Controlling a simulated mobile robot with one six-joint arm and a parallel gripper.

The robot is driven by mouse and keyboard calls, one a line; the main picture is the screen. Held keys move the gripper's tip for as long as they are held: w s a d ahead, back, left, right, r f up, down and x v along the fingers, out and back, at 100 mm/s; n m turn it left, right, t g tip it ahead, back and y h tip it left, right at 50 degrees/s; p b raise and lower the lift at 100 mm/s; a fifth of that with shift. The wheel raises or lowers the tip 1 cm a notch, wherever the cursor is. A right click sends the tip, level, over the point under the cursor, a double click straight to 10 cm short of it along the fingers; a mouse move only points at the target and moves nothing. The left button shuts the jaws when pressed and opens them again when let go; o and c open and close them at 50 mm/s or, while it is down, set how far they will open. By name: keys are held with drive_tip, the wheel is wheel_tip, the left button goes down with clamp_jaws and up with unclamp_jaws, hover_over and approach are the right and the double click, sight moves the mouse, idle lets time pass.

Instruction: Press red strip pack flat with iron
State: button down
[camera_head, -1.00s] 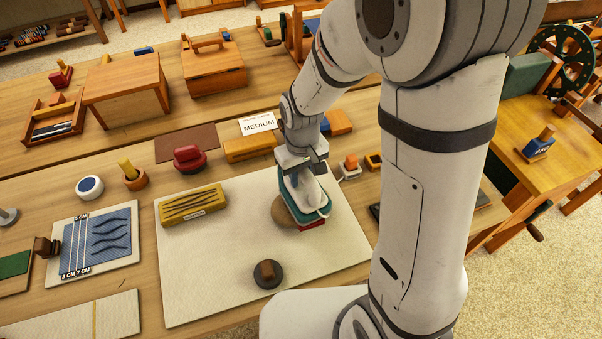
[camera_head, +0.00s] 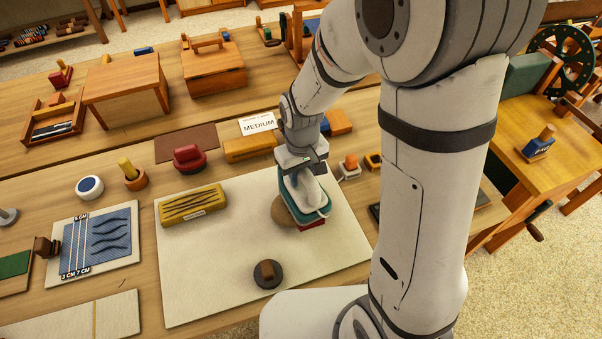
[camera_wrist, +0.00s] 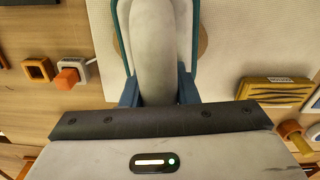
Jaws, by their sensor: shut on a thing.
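My gripper (camera_head: 304,170) is shut on the iron (camera_head: 291,205), a teal and white body with a pale handle. The handle (camera_wrist: 160,60) fills the space between my fingers in the wrist view. The iron is over the right part of the white pressing mat (camera_head: 213,270). A thin edge of the red strip pack (camera_head: 313,225) shows under the iron's front right side. The rest of the pack is hidden, so I cannot tell how flat it is.
A round brown disc (camera_head: 281,211) lies partly under the iron's left side. A yellow box with dark strips (camera_head: 192,205) and a round dark weight (camera_head: 267,274) stand on the mat. A small orange block on a white stand (camera_head: 350,166) is close to the right.

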idle(0.6)
drive_tip(key=shift+r+p, duration=2.55)
drive_tip(key=shift+r, duration=1.05)
drive_tip(key=shift+f, duration=0.1)
